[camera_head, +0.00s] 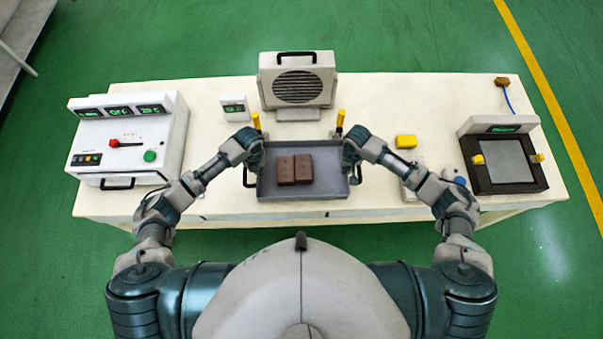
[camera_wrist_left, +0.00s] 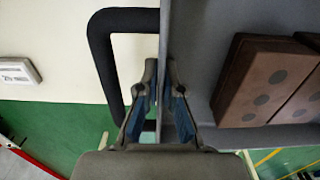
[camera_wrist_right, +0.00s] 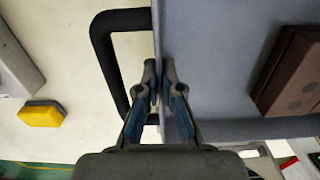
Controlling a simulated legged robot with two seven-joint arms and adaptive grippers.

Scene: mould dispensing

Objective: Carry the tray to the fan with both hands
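The grey tray (camera_head: 330,190) is in the middle of the head view near the table's front edge, with a black handle on each side. Two brown blocks (camera_head: 294,169) lie side by side in it. I cannot tell whether it touches the table. The fan (camera_head: 297,85), a pale box with a round dark grille, stands behind the tray. My left gripper (camera_wrist_left: 161,80) is shut on the tray's left wall, beside the handle. My right gripper (camera_wrist_right: 160,80) is shut on the right wall in the same way. The fingertips in the head view are partly hidden by the wrists.
A control box (camera_head: 130,138) stands at the left of the white table (camera_head: 420,100). A small display (camera_head: 235,108) stands left of the fan. A yellow block (camera_head: 405,141) and a dark framed device (camera_head: 505,165) are on the right. Bare table lies between tray and fan.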

